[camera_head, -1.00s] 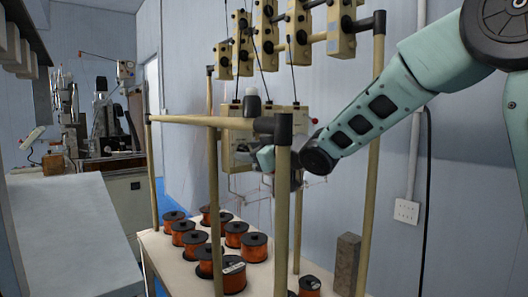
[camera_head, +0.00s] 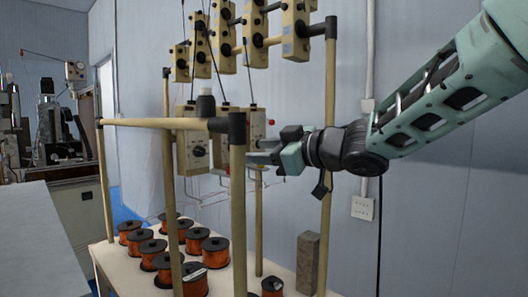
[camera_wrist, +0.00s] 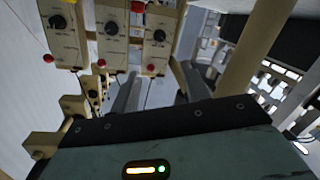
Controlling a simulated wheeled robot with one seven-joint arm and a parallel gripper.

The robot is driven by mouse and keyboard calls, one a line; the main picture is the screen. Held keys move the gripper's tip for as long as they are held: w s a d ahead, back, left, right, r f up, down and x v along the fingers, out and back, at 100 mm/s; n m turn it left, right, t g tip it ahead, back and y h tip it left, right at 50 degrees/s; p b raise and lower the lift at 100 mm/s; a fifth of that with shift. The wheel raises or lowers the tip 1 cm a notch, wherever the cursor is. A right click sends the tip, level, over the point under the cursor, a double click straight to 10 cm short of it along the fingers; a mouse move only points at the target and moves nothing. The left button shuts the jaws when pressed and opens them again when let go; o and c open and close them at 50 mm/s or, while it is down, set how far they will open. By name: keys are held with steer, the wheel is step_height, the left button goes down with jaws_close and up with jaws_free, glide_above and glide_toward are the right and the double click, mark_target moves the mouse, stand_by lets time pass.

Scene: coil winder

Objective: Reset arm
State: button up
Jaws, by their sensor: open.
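My gripper (camera_head: 257,151) is at the end of my teal arm, which reaches in from the right beside the coil winder's frame (camera_head: 238,190). In the wrist view, two grey fingers (camera_wrist: 155,92) stand apart with nothing between them. The beige control boxes (camera_head: 191,152) of the winder are just left of the gripper; in the wrist view they show with dark knobs and red buttons (camera_wrist: 111,28). A frame post partly hides the fingers in the head view.
Several spools of copper wire (camera_head: 208,248) stand on the pale table (camera_head: 112,262) under the frame. A grey block (camera_head: 308,262) stands upright at the right. More tension boxes (camera_head: 295,32) hang above. A wall socket (camera_head: 362,208) is at the right.

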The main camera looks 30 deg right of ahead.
stand_by(0.6)
steer(key=s+d+f+m+g+h, duration=0.1)
steer(key=d+f+m+g+h, duration=0.25)
steer(key=f, duration=0.65)
steer(key=s+d+f+m+g+h, duration=0.2)
steer(key=f+m+g+h, duration=0.15)
steer(key=f, duration=0.65)
steer(key=s+a+f+m+g, duration=0.2)
steer(key=s+f+g, duration=0.3)
steer(key=s+f, duration=0.45)
steer(key=s+a+r+n+g, duration=0.1)
steer(key=s+a+n, duration=0.2)
steer(key=s+a, duration=0.4)
steer(key=s+a+r+n+g, duration=0.1)
steer(key=s+a+n+g, duration=0.1)
steer(key=s+a+n, duration=0.2)
steer(key=s+a, duration=0.3)
steer(key=a, duration=0.4)
steer(key=shift+a+y, duration=0.25)
steer(key=shift+y, duration=0.05)
steer(key=shift+r, duration=0.1)
